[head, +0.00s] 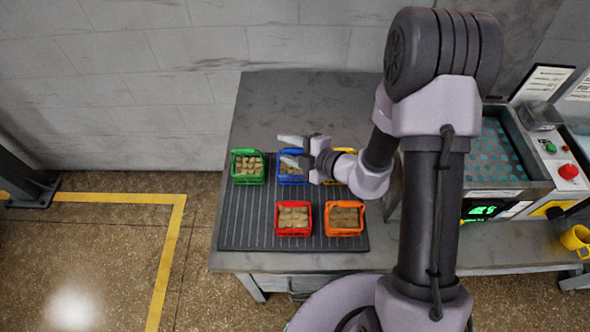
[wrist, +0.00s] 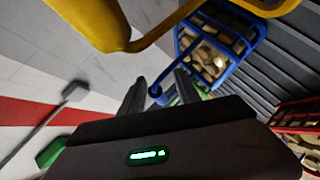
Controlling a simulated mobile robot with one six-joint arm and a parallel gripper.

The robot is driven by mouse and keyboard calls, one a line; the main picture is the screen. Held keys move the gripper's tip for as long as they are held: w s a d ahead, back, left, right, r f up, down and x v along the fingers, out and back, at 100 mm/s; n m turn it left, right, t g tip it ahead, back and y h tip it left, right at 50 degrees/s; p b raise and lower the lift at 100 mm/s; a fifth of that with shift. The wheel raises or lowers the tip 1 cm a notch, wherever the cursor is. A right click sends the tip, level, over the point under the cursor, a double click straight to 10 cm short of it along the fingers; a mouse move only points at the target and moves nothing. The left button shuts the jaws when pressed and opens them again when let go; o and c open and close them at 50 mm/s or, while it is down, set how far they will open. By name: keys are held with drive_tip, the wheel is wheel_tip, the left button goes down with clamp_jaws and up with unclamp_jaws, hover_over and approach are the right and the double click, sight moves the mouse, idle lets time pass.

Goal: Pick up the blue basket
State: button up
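The blue basket (head: 283,180) stands on a ribbed mat in the back row, between the green and yellow baskets, and holds tan lumps. My gripper (head: 283,149) is over its back part, fingers pointing left and spread apart, partly covering it. In the wrist view the blue basket (wrist: 229,77) is right of the fingers. Its blue bar runs down to a rounded end near the gap between my fingertips (wrist: 160,84). The fingers are open; I cannot tell whether they touch the bar.
The green basket (head: 247,181) is at left, the yellow basket (wrist: 105,22) close beside my gripper. Red (head: 293,233) and orange (head: 344,233) baskets stand in front on the mat (head: 260,235). The table's back left (head: 270,100) is clear. A machine with buttons (head: 550,160) stands right.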

drive_tip(key=shift+w+a+f, duration=0.1)
drive_tip(key=shift+w+a, duration=0.05)
drive_tip(key=shift+w, duration=0.05)
clamp_jaws()
idle(1.3)
